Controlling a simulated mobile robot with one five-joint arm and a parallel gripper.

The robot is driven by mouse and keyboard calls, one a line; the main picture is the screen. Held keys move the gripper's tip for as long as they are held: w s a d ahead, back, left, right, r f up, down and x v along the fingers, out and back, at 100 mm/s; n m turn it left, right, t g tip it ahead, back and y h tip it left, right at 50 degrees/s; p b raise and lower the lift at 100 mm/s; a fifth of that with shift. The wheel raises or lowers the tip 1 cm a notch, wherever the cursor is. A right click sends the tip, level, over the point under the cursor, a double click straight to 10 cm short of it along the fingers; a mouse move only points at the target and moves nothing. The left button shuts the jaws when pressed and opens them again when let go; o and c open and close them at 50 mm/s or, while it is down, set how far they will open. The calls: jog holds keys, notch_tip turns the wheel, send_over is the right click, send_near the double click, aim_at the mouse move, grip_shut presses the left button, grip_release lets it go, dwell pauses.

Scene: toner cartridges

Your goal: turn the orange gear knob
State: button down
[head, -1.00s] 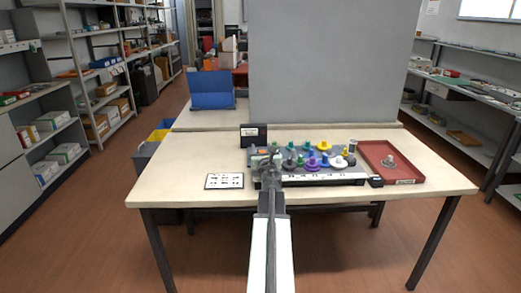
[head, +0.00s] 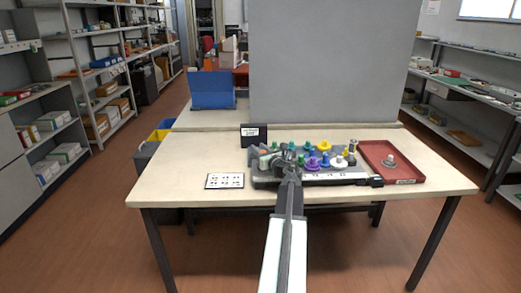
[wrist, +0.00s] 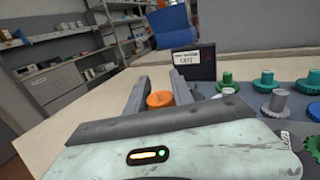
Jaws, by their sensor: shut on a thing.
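The orange gear knob (wrist: 160,99) sits between the two grey fingers of my gripper (wrist: 158,86) in the wrist view. The gripper is shut on it, and the wrist housing in front hides its lower part. In the head view a small bit of the orange gear knob (head: 264,151) shows at the left end of the dark board (head: 330,179), just left of my wrist. My gripper (head: 272,153) reaches in there from the right, and its fingers are hard to make out.
Several green, purple, blue and yellow gear knobs (head: 312,163) stand close to the right. A red tray (head: 377,152) with a grey knob lies at the right. A dark sign (head: 254,135) stands behind. A white card (head: 225,181) lies left on otherwise clear tabletop.

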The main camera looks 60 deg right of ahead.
jog(key=shift+y, duration=0.3)
jog(key=c, duration=1.1)
grip_release()
jog(key=shift+a, duration=0.1)
jog(key=v, duration=0.7)
jog(key=shift+s+a, duration=0.15)
jog(key=shift+s, duration=0.2)
jog(key=shift+f, duration=0.1)
